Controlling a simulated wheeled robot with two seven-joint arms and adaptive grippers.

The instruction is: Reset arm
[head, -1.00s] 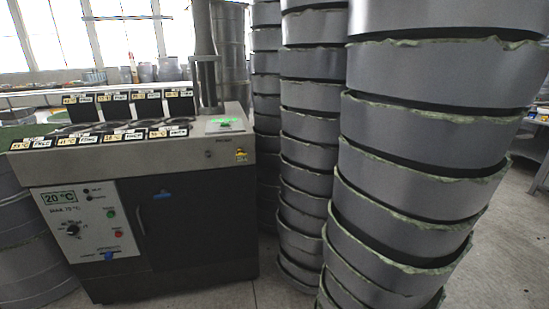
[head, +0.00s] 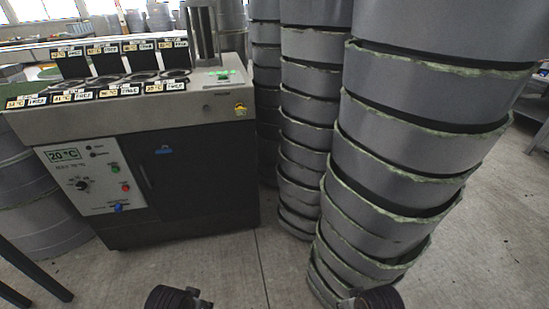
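Two dark ribbed parts of my own arms show at the bottom edge of the head view. The left one (head: 178,298) is in front of the machine and the right one (head: 372,298) is in front of the stacked moulds. They look like my left and right grippers, but both are cut off by the frame. I cannot make out fingertips or whether either is open or shut. No held object shows.
A grey heating machine (head: 190,115) with a 20 °C display stands ahead at the left, labelled slots on top. Tall stacks of grey moulds (head: 405,145) lean at the right. Dark legs (head: 35,270) show at the lower left. Concrete floor (head: 240,270) lies between.

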